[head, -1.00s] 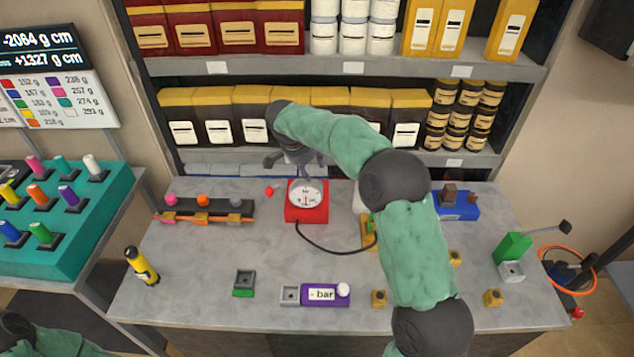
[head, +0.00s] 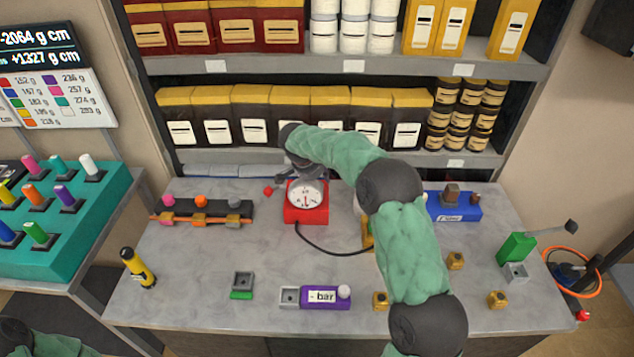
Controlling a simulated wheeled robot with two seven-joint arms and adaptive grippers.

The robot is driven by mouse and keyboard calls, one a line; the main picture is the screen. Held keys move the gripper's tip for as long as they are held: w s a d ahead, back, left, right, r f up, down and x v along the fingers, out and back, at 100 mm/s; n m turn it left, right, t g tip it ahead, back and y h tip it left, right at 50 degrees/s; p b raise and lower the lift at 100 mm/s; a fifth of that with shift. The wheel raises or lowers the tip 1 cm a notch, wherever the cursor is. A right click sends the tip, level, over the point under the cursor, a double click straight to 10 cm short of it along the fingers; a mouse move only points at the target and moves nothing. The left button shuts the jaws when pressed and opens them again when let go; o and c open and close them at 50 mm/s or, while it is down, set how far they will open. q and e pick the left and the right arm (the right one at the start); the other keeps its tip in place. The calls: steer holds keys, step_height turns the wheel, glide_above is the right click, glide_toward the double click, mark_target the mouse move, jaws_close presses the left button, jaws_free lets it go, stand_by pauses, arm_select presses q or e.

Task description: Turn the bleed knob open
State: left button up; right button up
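A red box with a round white dial gauge (head: 306,193) stands at the back middle of the grey table, with a black hose running from its front to the right. My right gripper (head: 302,175) points down just behind the gauge's top edge. Its fingers are small and partly hidden, so I cannot tell whether they are open or touch anything. A small red knob-like piece (head: 268,191) lies left of the gauge. I cannot tell for certain which part is the bleed knob. My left gripper is out of view.
A purple "- bar" block (head: 322,297) with a white knob is at the front. A blue block (head: 455,206), a green block with a lever (head: 516,248) and a rail with coloured knobs (head: 202,211) stand around. My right arm covers the table's right-middle.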

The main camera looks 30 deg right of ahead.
jaws_close()
steer(key=shift+r, duration=0.1)
